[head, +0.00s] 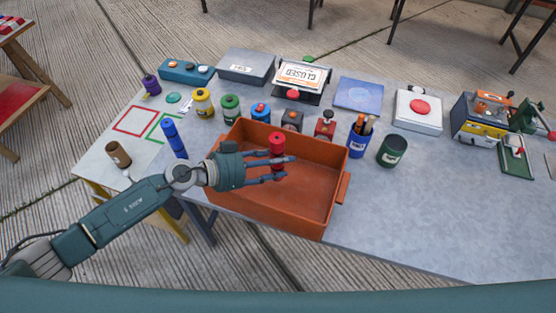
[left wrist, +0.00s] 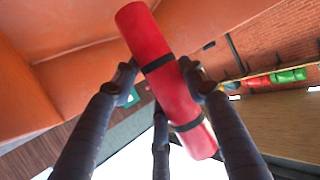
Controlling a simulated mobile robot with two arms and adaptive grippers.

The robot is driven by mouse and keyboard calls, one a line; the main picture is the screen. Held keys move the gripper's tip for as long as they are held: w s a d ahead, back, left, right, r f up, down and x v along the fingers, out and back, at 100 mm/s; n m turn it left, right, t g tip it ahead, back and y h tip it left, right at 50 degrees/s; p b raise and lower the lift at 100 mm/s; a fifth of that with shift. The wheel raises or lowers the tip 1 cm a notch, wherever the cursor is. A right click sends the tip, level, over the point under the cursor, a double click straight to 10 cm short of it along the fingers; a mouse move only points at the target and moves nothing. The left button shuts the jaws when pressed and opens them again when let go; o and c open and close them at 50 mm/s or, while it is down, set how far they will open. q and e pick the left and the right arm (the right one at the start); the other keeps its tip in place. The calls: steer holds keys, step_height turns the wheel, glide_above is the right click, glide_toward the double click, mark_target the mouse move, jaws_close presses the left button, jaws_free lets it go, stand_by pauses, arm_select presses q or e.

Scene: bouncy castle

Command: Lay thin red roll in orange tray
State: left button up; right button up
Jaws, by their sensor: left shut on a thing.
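The thin red roll (head: 277,143), with dark bands, stands roughly upright in my left gripper (head: 283,168), over the orange tray (head: 302,212). In the left wrist view the red roll (left wrist: 165,75) is tilted, and the fingers of my left gripper (left wrist: 161,80) close around its middle. The tray's orange wall (left wrist: 85,50) fills the upper left of that view. I cannot tell whether the roll's lower end touches the tray floor. The tray looks otherwise empty. My right gripper is not in view.
A blue roll (head: 173,138) stands left of the tray. Small coloured canisters, a blue pen cup (head: 360,138) and a dark green can (head: 391,151) stand along the tray's far side.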

arm_select(q)
steer(key=shift+f, duration=0.25)
steer(key=o, duration=1.2)
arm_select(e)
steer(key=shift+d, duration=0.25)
arm_select(q)
steer(key=shift+r, duration=0.1)
steer(key=shift+r, duration=0.3)
steer(key=b+v, duration=0.1)
steer(key=v, duration=1.1)
steer(key=shift+r+b, duration=0.25)
steer(key=shift+b, duration=0.15)
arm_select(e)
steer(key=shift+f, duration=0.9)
